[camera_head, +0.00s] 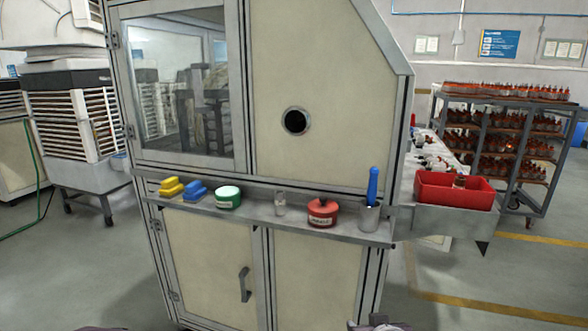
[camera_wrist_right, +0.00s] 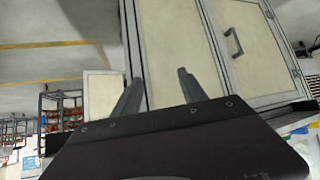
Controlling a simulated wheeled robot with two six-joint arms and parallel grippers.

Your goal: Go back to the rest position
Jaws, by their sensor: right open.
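My right gripper (camera_wrist_right: 160,88) shows in the right wrist view with its two dark fingers apart and nothing between them. Behind them are the cream lower doors of the cabinet (camera_wrist_right: 172,45). In the head view only a small grey tip of my right arm or gripper (camera_head: 378,324) shows at the bottom edge, in front of the cabinet (camera_head: 310,285) and below its shelf. A small dark piece at the bottom left edge may be part of my left arm. My left gripper cannot be made out.
The shelf (camera_head: 258,214) carries yellow (camera_head: 172,187) and blue (camera_head: 194,191) blocks, a green-lidded tin (camera_head: 228,198), a small clear jar (camera_head: 280,203), a red tin (camera_head: 322,212) and a metal cup (camera_head: 369,217) with a blue-handled tool. A red bin (camera_head: 455,191) and loaded rack (camera_head: 508,135) stand right.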

